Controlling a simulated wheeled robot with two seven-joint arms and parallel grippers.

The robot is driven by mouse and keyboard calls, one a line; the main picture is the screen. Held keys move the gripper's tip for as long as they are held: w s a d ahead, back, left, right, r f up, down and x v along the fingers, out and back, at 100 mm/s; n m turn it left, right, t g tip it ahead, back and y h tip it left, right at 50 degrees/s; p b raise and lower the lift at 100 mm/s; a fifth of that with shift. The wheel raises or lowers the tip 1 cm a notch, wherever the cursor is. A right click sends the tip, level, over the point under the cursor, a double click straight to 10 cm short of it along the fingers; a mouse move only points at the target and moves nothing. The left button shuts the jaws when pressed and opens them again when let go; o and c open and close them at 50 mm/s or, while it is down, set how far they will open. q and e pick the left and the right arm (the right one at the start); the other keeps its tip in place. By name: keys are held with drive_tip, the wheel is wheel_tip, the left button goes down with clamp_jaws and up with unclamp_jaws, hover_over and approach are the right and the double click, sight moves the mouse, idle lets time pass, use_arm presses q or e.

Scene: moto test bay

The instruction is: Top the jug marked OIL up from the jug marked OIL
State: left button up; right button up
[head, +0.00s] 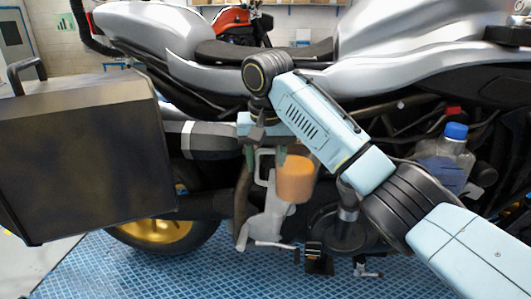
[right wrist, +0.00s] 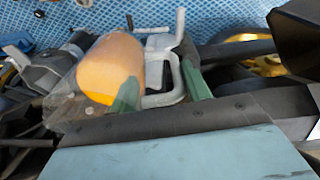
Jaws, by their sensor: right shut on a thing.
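My right gripper (head: 266,160) points down in front of the motorcycle's side, its green fingers closed around a pale loop like a jug handle (head: 258,167). An orange, round-sided body (head: 295,180) hangs just right of the loop. In the right wrist view this orange body (right wrist: 110,65) has a yellow lower edge and clear plastic around it. It looks like a jug, but no OIL mark shows. The fingers (right wrist: 162,90) straddle the pale loop there. I cannot make out a second jug marked OIL. My left gripper is not in view.
The silver motorcycle (head: 400,45) fills the background. A clear bottle with a blue cap (head: 455,132) and bluish contents sits at the right, its marking unreadable. A large dark case (head: 85,150) stands at the left. The blue patterned floor (head: 180,270) is open below.

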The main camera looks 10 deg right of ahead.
sight(293, 157)
drive_tip(key=d+y, duration=0.1)
drive_tip(key=d+f+y, duration=0.1)
drive_tip(key=shift+d+f+y, duration=0.15)
drive_tip(key=shift+d+y, duration=0.1)
drive_tip(key=shift+y, duration=0.15)
drive_tip(key=d+y, duration=0.1)
drive_tip(key=d+r+y, duration=0.1)
drive_tip(key=d+y, duration=0.1)
drive_tip(key=shift+s+d+r+t, duration=0.2)
drive_tip(key=shift+r+t, duration=0.1)
drive_tip(key=shift+t, duration=0.1)
drive_tip(key=shift+a, duration=0.2)
drive_tip(key=shift+d, duration=0.15)
drive_tip(key=shift+s+d+r+y, duration=0.15)
drive_tip(key=shift+d+r+y, duration=0.2)
drive_tip(key=shift+d, duration=0.2)
drive_tip(key=shift+d, duration=0.15)
idle(0.8)
